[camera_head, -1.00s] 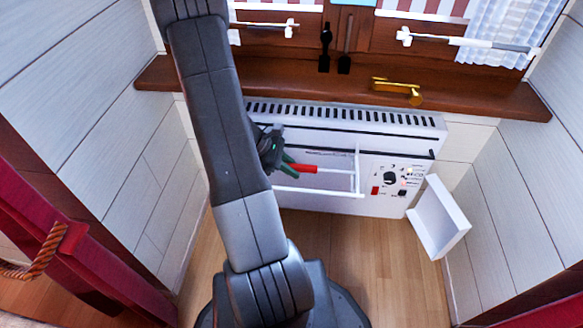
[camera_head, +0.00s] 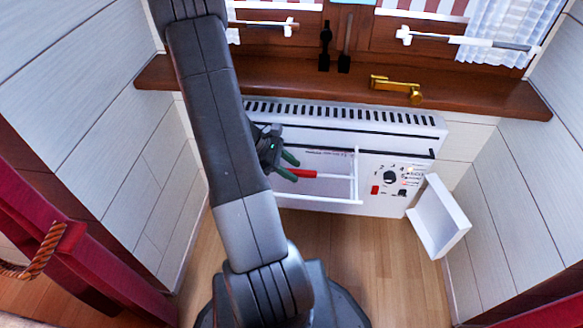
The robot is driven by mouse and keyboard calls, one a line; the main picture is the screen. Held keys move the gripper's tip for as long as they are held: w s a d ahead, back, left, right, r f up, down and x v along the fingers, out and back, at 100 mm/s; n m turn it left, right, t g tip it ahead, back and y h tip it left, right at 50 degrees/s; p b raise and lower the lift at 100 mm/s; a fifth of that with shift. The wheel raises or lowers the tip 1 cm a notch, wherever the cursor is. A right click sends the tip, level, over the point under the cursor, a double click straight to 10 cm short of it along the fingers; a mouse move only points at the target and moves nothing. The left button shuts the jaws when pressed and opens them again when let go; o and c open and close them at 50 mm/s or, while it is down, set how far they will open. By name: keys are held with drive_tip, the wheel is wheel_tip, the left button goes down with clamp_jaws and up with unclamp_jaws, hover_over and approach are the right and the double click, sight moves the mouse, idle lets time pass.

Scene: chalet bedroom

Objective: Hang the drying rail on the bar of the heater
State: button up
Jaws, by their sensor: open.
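The white heater (camera_head: 415,143) stands under the window sill, with a dark bar (camera_head: 400,149) along its upper front. The drying rail (camera_head: 358,178) is a white frame with a red grip section (camera_head: 303,173). It is at the heater's front, its right end upright near the dark bar. I cannot tell whether its hooks sit on the bar; its left part is hidden behind my arm. My gripper (camera_head: 291,165) has green fingertips, spread apart. They are at the left end of the red section, and contact there is unclear.
A wooden sill (camera_head: 470,92) with a brass-coloured object (camera_head: 396,87) is above the heater. Control knobs (camera_head: 390,178) are on the heater's right. A white open panel (camera_head: 440,217) stands at the lower right. Plank walls close in both sides; the wooden floor (camera_head: 390,265) in front is clear.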

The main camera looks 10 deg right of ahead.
drive_tip(key=p+v, duration=0.4)
drive_tip(key=v, duration=0.9)
drive_tip(key=shift+a, duration=0.15)
drive_tip(key=b+x, duration=0.4)
drive_tip(key=x, duration=1)
drive_tip(key=shift+b, duration=0.4)
drive_tip(key=shift+w+r+p, duration=0.1)
drive_tip(key=shift+r+p, duration=0.6)
drive_tip(key=shift+r, duration=0.5)
